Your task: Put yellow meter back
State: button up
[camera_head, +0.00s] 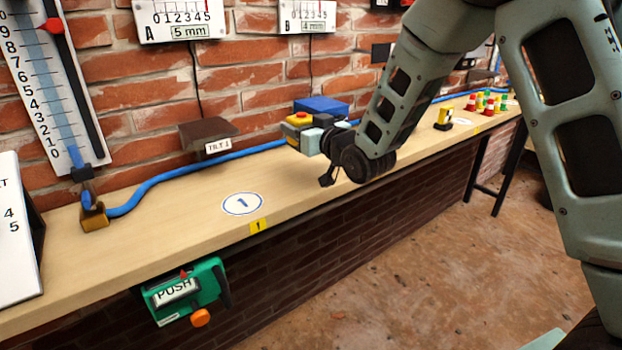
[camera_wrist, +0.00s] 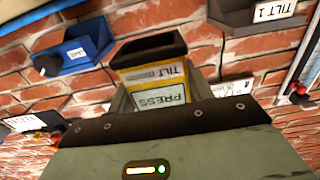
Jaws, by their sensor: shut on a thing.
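My gripper (camera_head: 312,138) is shut on the yellow meter (camera_head: 299,119), holding it up over the bench close to the brick wall. A red spot shows on the meter's top in the head view. In the wrist view the meter (camera_wrist: 150,74) sits between the fingers, with upside-down labels "TILT" and "PRESS". A dark, box-like part (camera_wrist: 149,47) shows at the meter's far end; I cannot tell whether it belongs to the meter or is behind it. A blue holder (camera_head: 321,105) is right behind the meter in the head view; whether they touch is unclear.
A dark "TILT 1" bracket (camera_head: 205,133) is on the wall to the left. A blue hose (camera_head: 160,181) runs along the bench (camera_head: 190,210). A green "PUSH" device (camera_head: 187,290) hangs at the front edge. Another yellow item (camera_head: 443,118) and small coloured pieces stand further right. The bench around marker 1 is clear.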

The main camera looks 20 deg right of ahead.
notch_tip(320, 180, down, 8)
jog(key=shift+f, duration=0.1)
dwell(0.4)
jog(key=shift+f+b, duration=0.15)
jog(key=shift+b, duration=0.25)
jog(key=o, duration=1.3)
